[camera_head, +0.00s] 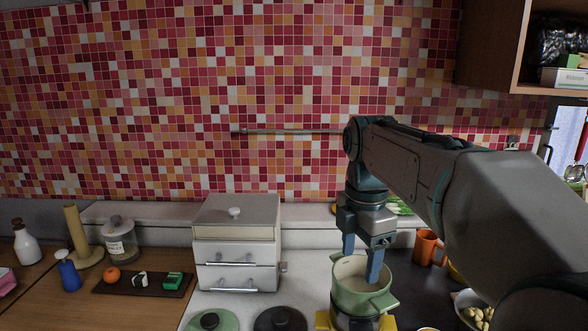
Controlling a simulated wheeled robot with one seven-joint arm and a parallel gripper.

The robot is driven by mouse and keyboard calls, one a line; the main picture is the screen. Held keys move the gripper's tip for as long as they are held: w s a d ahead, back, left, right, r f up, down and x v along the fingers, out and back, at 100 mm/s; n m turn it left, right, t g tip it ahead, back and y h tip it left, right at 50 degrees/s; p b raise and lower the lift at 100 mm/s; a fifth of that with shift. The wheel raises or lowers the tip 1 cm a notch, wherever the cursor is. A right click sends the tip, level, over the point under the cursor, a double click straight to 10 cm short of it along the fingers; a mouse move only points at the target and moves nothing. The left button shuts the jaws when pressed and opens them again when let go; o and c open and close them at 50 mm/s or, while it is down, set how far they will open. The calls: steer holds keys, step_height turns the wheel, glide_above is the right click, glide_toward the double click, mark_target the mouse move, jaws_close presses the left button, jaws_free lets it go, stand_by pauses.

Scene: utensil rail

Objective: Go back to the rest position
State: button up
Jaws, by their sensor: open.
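My gripper (362,259) points down over the green pot (361,300) on the stove at the lower right of centre. Its two blue fingers are apart. The right finger reaches in front of or into the pot's opening; I cannot tell whether it touches the pot. Nothing shows between the fingers. The utensil rail (285,131) runs along the tiled wall behind, and my arm hides its right part. No utensil hangs on the visible part of the rail.
A white drawer box (236,252) stands left of the pot. A dark tray (143,283) with small items lies farther left, near a glass jar (119,238). An orange mug (428,247) and a bowl (473,309) are at right. A wooden cabinet (490,50) hangs upper right.

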steer(key=s+d+f+m+t, duration=0.2)
steer(key=s+f+m, duration=1.1)
steer(key=m, duration=0.9)
steer(key=shift+d+f+t, duration=0.4)
steer(key=shift+d+f, duration=0.4)
steer(key=shift+f, duration=0.1)
